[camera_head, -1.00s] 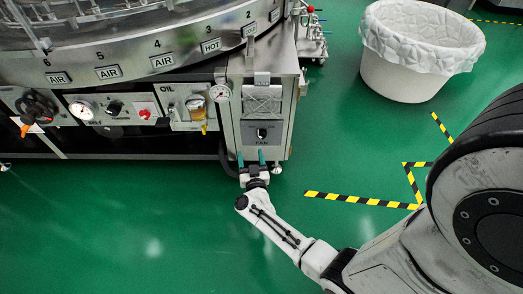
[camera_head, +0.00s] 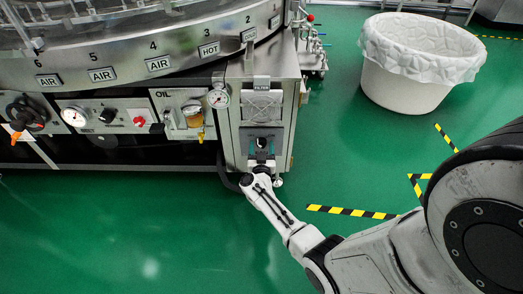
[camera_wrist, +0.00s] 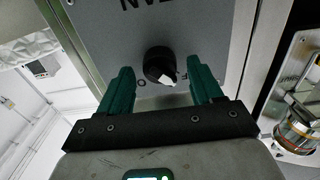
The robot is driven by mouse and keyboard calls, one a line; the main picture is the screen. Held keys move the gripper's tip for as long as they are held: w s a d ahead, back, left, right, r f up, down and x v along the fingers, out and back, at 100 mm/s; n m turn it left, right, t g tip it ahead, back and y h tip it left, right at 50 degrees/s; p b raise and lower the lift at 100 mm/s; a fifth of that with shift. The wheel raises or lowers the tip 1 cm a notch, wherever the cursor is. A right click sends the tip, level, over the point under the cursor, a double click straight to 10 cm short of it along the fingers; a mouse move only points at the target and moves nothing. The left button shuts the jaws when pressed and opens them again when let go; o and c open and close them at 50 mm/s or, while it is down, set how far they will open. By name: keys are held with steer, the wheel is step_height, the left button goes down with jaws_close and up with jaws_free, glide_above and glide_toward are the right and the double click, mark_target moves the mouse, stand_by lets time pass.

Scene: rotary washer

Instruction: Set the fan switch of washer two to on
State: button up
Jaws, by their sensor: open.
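The fan switch is a round black knob with a white pointer (camera_wrist: 162,68) on a grey panel; it also shows small in the head view (camera_head: 261,142). In the wrist view the panel is upside down, and the pointer is tilted toward the picture's lower right. Letters beside the knob are partly hidden by my fingers, so I cannot read its setting. My gripper (camera_wrist: 161,78) is open, its green fingers on either side of the knob. I cannot tell whether they touch it. In the head view my gripper (camera_head: 261,152) is at the switch panel, partly hidden by my wrist.
A filter cover (camera_head: 261,106) is above the switch. Left are a gauge (camera_head: 218,98), an oil unit (camera_head: 192,115) and a red knob (camera_head: 140,121). A white lined bin (camera_head: 405,90) stands back right. Green floor is clear in front.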

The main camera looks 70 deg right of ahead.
steer(key=shift+d, duration=0.1)
steer(key=c, duration=1)
